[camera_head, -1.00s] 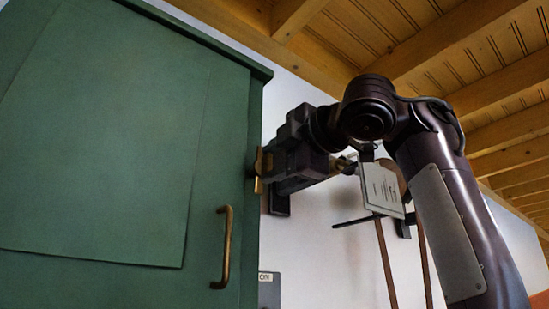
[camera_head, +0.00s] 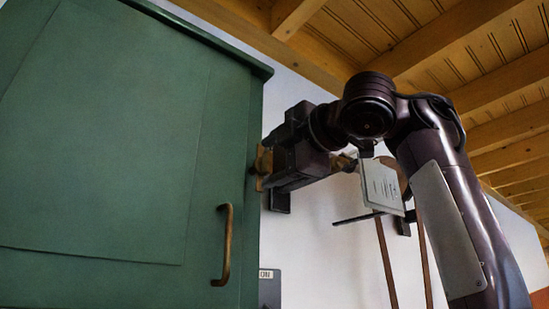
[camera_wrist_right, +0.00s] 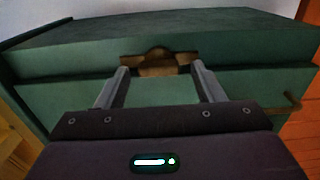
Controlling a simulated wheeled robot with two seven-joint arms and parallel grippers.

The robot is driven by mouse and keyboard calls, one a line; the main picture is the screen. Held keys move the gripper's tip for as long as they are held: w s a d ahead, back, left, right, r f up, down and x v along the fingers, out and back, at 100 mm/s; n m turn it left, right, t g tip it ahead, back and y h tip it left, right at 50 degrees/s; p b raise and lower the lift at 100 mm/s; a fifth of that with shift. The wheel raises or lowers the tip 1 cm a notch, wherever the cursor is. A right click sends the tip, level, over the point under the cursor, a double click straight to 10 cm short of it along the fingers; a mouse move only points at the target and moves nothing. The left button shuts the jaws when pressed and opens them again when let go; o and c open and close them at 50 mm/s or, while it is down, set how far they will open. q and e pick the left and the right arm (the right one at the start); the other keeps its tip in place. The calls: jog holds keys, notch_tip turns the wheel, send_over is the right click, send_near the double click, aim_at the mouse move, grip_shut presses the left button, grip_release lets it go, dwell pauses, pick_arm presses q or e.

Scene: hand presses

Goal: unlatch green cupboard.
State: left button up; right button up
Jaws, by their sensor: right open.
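The green cupboard (camera_head: 100,140) fills the left of the head view, its door closed, with a brass handle (camera_head: 223,246) low on the door. A brass latch (camera_head: 258,166) sits at the cupboard's right edge; it also shows in the right wrist view (camera_wrist_right: 158,62). My right gripper (camera_head: 268,165) is at the latch, its fingers largely hidden in the head view. In the right wrist view my right gripper (camera_wrist_right: 160,78) is open, its two fingers apart on either side of the latch, with nothing held between them. Whether they touch it I cannot tell. My left gripper is not in view.
A white wall is behind my right arm. A pale printed card (camera_head: 382,187) and long brown handles (camera_head: 386,262) hang there. A small grey labelled box (camera_head: 269,290) is beside the cupboard's lower right. Wooden beams (camera_head: 470,55) run overhead.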

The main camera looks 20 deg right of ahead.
jog(key=shift+s+d+f+b, duration=0.1)
jog(key=shift+s+d+b, duration=0.1)
jog(key=shift+s+b, duration=0.2)
jog(key=b+v, duration=0.2)
jog(key=v, duration=0.5)
jog(key=shift+b, duration=0.35)
jog(key=shift+w+a, duration=0.1)
